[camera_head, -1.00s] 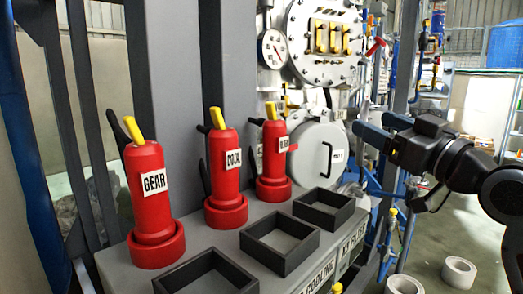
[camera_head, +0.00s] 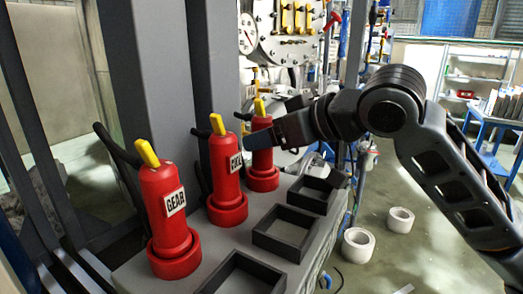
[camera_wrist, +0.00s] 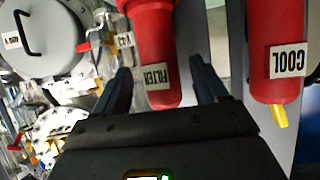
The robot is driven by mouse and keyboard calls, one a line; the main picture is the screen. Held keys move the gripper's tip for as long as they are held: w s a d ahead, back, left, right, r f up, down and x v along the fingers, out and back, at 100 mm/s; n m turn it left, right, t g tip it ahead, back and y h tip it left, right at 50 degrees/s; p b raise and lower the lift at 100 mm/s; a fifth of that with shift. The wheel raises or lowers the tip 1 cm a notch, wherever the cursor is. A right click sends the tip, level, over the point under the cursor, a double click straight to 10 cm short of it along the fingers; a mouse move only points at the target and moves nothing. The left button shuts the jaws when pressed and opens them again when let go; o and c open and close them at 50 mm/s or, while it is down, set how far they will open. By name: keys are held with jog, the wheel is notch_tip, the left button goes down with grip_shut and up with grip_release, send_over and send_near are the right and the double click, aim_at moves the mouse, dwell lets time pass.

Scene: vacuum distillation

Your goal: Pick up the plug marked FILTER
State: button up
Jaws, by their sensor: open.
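The red FILTER plug (camera_head: 262,175), with a yellow top, stands upright at the far end of a row of three on a grey ledge. My gripper (camera_head: 258,138) is open beside its upper part and partly hides it in the head view. In the wrist view, the FILTER plug (camera_wrist: 152,35) appears upside down, with its label facing my gripper (camera_wrist: 159,66). One finger shows on each side of the plug's labelled end. I cannot tell whether either finger touches it.
The red COOL plug (camera_head: 226,175) stands close beside the FILTER plug, and also shows in the wrist view (camera_wrist: 275,35). The GEAR plug (camera_head: 168,225) is nearest. Black square frames (camera_head: 275,248) line the ledge. White rings (camera_head: 357,254) lie on the floor.

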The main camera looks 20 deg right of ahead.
jog(key=shift+p+x, duration=0.35)
jog(key=shift+x, duration=1.6)
jog(key=shift+a+r, duration=0.1)
jog(key=shift+r, duration=0.1)
jog(key=shift+c, duration=0.3)
jog(key=c, duration=1.2)
jog(key=shift+o, duration=0.2)
